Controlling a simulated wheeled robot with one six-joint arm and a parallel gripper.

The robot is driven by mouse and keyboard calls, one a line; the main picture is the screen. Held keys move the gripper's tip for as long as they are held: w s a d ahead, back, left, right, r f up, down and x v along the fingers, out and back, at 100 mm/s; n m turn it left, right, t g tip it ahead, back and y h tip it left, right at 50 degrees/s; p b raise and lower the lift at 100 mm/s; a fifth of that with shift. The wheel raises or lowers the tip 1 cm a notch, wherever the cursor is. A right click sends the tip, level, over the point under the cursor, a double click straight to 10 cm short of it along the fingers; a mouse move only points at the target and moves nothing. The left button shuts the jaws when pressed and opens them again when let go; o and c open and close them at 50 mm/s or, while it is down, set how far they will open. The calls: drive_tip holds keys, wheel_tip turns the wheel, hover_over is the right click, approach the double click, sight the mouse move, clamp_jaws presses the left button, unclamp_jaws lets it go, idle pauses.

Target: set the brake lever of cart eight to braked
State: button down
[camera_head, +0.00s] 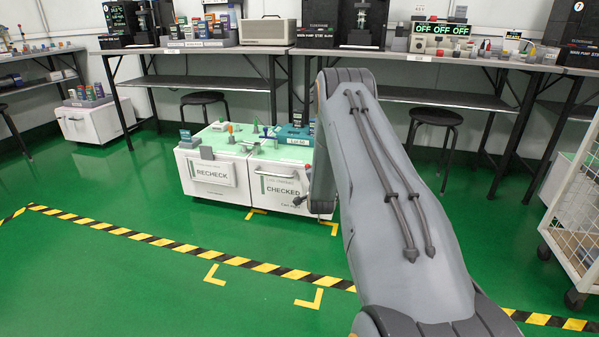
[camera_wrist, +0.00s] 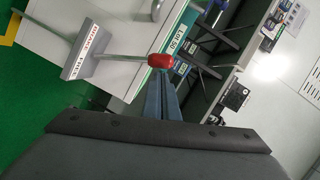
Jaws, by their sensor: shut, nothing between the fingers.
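The white cart (camera_head: 217,190) stands in the middle of the head view, its front marked RECHECK and CHECKED. In the wrist view, a brake lever (camera_wrist: 125,57) runs as a thin metal rod from a grey bracket to a red knob (camera_wrist: 160,61). In the head view my arm hides the gripper and the cart's right end.
Several small items stand on the cart's green top. Benches with instruments (camera_head: 265,32) line the back wall, with black stools (camera_head: 203,99) below. A wire cage trolley (camera_head: 580,210) is at the right. The green floor in front, with a striped line (camera_head: 245,263), is clear.

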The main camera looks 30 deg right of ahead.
drive_tip(key=shift+w+a+f, duration=0.1)
drive_tip(key=shift+w+a, duration=0.25)
drive_tip(key=shift+a, duration=0.15)
drive_tip(key=shift+w+a, duration=0.1)
drive_tip(key=shift+a, duration=0.15)
drive_tip(key=shift+p, duration=0.3)
drive_tip(key=s+a+r+p, duration=0.1)
drive_tip(key=s+p, duration=0.2)
drive_tip(key=s, duration=0.3)
drive_tip(key=s+a+r+p, duration=0.2)
drive_tip(key=s+p, duration=0.1)
drive_tip(key=s, duration=0.3)
drive_tip(key=shift+s, duration=0.3)
